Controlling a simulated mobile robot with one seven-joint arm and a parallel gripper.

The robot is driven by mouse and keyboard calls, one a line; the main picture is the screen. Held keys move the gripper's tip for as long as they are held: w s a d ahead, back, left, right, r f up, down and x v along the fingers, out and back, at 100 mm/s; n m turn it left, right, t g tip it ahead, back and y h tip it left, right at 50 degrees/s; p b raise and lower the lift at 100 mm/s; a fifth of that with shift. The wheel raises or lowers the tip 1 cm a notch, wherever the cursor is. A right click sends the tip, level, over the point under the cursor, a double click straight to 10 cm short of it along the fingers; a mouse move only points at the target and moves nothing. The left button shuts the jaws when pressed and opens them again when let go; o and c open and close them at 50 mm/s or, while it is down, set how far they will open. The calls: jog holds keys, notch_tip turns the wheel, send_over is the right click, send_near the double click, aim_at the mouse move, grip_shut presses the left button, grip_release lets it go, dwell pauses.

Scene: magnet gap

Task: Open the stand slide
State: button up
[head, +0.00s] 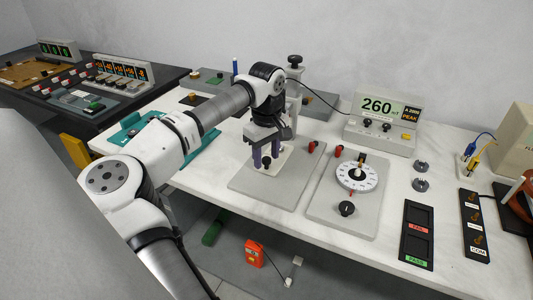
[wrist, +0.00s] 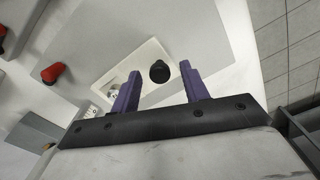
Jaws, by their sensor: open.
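The stand's slide is a cream plate (head: 286,158) with a black knob (head: 266,162), on a grey base plate (head: 240,182) near the middle of the table. In the wrist view the cream plate (wrist: 122,73) lies on the grey base, and the black knob (wrist: 159,72) shows between my two purple fingers. My gripper (head: 267,157) is open and points down over the knob end of the plate. In the wrist view my gripper (wrist: 160,69) has visible gaps on both sides of the knob. I cannot tell how high the fingertips are above the plate.
A red knob (head: 313,147) sits at the base's right corner. Right of it stand a dial plate (head: 357,174) and a meter reading 260 (head: 379,108). A black FAIL/PASS tray (head: 417,232) lies further right. A teal fixture (head: 130,128) is left. The table's front edge is close.

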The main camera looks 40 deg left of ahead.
jog(key=shift+f, duration=0.15)
jog(key=shift+c, duration=0.5)
grip_shut()
jog(key=s, duration=0.3)
jog(key=s+d+b, duration=0.1)
jog(key=s, duration=0.3)
jog(key=s+d+b, duration=0.1)
jog(key=s, duration=0.3)
jog(key=shift+d, duration=0.25)
jog(key=shift+w, duration=0.1)
jog(key=shift+o, duration=0.5)
grip_release()
